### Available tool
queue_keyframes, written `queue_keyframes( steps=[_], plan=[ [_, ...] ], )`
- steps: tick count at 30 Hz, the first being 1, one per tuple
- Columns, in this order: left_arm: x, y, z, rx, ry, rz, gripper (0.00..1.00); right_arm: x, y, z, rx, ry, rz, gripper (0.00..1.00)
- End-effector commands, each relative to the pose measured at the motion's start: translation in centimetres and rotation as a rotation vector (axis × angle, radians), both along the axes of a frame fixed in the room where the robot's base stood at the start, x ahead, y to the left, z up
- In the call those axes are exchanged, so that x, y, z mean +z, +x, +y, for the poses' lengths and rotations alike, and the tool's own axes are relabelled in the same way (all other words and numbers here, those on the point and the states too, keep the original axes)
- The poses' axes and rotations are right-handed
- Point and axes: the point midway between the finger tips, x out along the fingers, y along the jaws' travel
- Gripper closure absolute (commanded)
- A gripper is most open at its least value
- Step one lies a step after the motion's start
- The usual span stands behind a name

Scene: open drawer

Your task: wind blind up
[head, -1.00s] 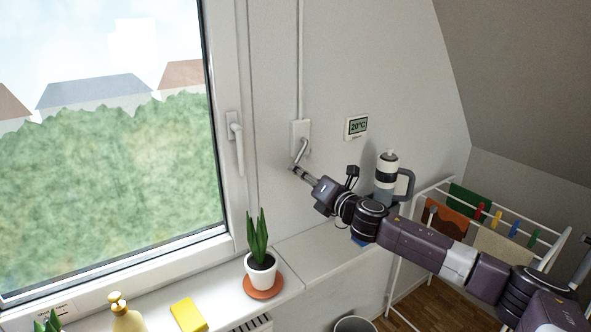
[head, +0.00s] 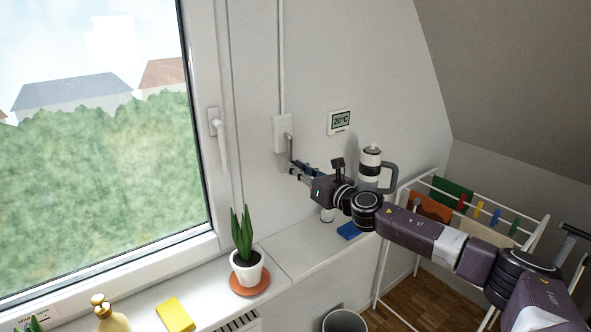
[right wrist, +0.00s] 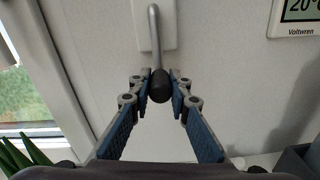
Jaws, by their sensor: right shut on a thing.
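A white winder box (head: 282,133) is fixed to the wall right of the window, with a thin strap or rod running up from it. Its grey metal crank (head: 289,145) hangs roughly downward. My right gripper (head: 293,168) is at the crank's lower end. In the right wrist view, the crank arm (right wrist: 154,35) comes down from the box to a dark knob (right wrist: 160,86). My right gripper's blue-padded fingers (right wrist: 160,82) are closed around this knob, one on each side. No blind shows in the window. My left gripper is not in view.
The window handle (head: 218,135) is left of the box. A potted plant (head: 247,262) and a yellow sponge-like block (head: 175,314) stand on the sill. A thermostat (head: 340,121) is right of the box. A grey-handled bottle or mug and a drying rack (head: 437,184) are near my arm.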

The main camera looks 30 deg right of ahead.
Motion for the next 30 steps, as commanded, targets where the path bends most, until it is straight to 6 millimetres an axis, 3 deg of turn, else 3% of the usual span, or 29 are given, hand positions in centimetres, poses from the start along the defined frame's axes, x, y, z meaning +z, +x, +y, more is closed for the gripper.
queue_keyframes(
  steps=[12, 13, 18, 30],
  plan=[
    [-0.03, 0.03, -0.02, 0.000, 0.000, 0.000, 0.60, -0.57, -0.07, 0.01, 0.002, -0.011, 0.008, 1.00],
    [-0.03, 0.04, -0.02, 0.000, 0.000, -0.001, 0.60, -0.57, -0.07, 0.01, 0.002, -0.011, 0.008, 0.82],
    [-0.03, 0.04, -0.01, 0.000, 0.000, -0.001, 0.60, -0.38, -0.05, -0.03, 0.002, -0.008, 0.005, 0.65],
    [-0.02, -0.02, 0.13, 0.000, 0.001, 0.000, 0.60, -0.16, -0.63, -0.16, -0.001, -0.007, 0.003, 0.65]
  ],
)
